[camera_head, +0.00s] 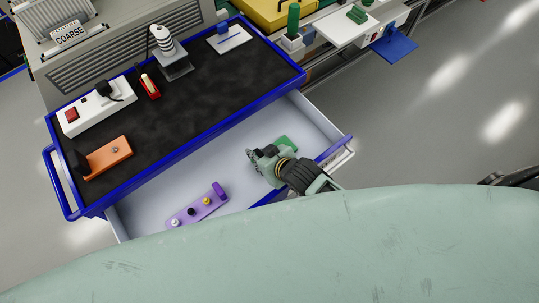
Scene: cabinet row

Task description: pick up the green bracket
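The green bracket (287,143) lies inside the open drawer, near its right end. Only part of it shows, because my gripper covers the rest.
The drawer (240,139) also holds a purple part (198,208) with small knobs. The cart top (205,95) above carries an orange bracket (108,157), a white power strip (95,111) and other items. My own large green link covers the bottom.

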